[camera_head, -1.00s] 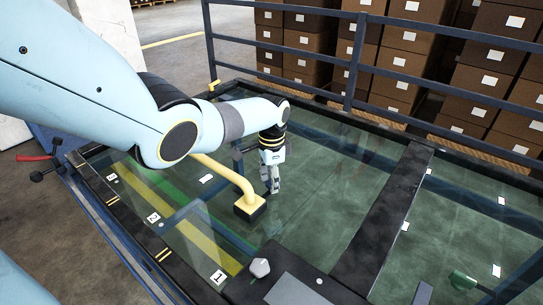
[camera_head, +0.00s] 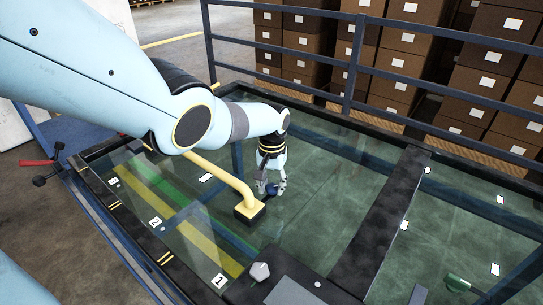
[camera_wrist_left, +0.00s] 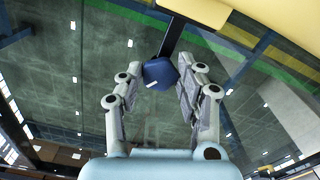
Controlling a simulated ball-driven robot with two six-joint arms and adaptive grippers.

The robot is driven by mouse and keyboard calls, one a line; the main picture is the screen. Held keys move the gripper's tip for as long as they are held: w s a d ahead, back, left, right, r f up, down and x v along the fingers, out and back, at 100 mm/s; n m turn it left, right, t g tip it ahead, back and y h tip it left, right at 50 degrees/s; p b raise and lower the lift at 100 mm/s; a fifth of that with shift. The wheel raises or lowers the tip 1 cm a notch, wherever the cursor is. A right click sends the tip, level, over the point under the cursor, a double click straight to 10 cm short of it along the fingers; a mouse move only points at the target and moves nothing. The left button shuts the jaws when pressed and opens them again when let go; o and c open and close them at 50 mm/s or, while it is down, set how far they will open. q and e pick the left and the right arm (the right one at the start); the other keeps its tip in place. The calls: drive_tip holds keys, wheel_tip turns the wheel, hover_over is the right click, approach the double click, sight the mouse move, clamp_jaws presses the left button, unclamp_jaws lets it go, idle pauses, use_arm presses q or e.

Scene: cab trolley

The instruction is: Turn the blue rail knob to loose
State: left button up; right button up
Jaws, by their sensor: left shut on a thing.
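The blue rail knob (camera_wrist_left: 158,73) is a small faceted dark-blue knob with a white mark, on a dark bar. In the wrist view it sits between the two grey fingers of my left gripper (camera_wrist_left: 160,80). In the head view the left gripper (camera_head: 272,188) is low over the glass, shut on the knob (camera_head: 271,190), which is partly hidden by the fingers. My right gripper is not in view.
A grey knob (camera_head: 260,271) and a black crossbar (camera_head: 385,225) lie nearer and to the right. Blue railings (camera_head: 350,60) and stacked boxes (camera_head: 400,60) stand behind.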

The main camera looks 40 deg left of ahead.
sight(272, 188)
use_arm(q)
drive_tip(key=shift+w+n, duration=0.1)
drive_tip(key=shift+n, duration=0.8)
drive_tip(key=o, duration=1.1)
drive_tip(key=shift+o, duration=0.2)
wheel_tip(272, 188, up, 12)
